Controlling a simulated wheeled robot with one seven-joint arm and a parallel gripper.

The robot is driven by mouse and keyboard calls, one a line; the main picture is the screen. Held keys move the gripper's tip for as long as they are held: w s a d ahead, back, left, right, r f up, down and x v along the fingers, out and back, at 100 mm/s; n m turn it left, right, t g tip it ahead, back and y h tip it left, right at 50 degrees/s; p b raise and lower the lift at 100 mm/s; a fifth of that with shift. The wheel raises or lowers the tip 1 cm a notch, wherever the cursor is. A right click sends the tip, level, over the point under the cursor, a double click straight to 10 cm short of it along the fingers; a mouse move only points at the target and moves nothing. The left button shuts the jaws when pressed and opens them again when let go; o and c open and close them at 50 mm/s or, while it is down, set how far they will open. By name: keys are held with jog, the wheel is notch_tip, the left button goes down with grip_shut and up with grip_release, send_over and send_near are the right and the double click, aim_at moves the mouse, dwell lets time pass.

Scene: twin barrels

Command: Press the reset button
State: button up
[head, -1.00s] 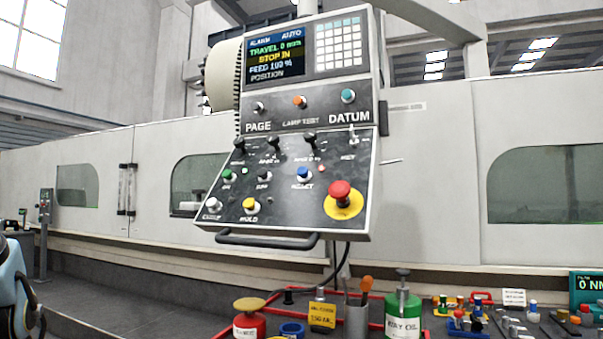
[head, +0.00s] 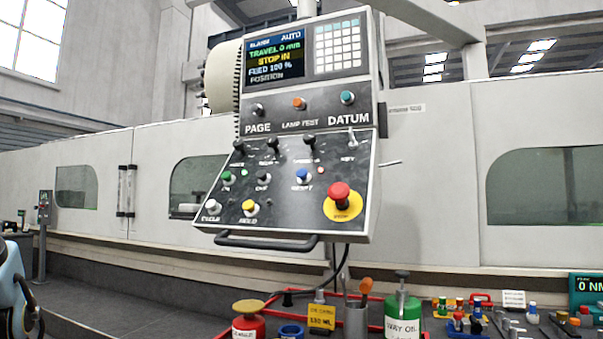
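The reset button is a blue button (head: 302,175) on the lower, sloped face of the hanging control panel (head: 290,203). Its label below is blurred but looks like RESET. A red mushroom stop button (head: 341,192) on a yellow disc sits to its lower right. A green button (head: 227,177), a dark button (head: 264,178), a yellow button (head: 249,207) and a white button (head: 212,206) are to its left. The screen (head: 276,58) reads TRAVEL 0 mm and STOP IN. My gripper is not in view; a blue and black part shows at the lower left edge.
A bench with several small tools is at the lower right. A bar handle (head: 266,242) runs along the panel's lower edge. Space before the panel is clear.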

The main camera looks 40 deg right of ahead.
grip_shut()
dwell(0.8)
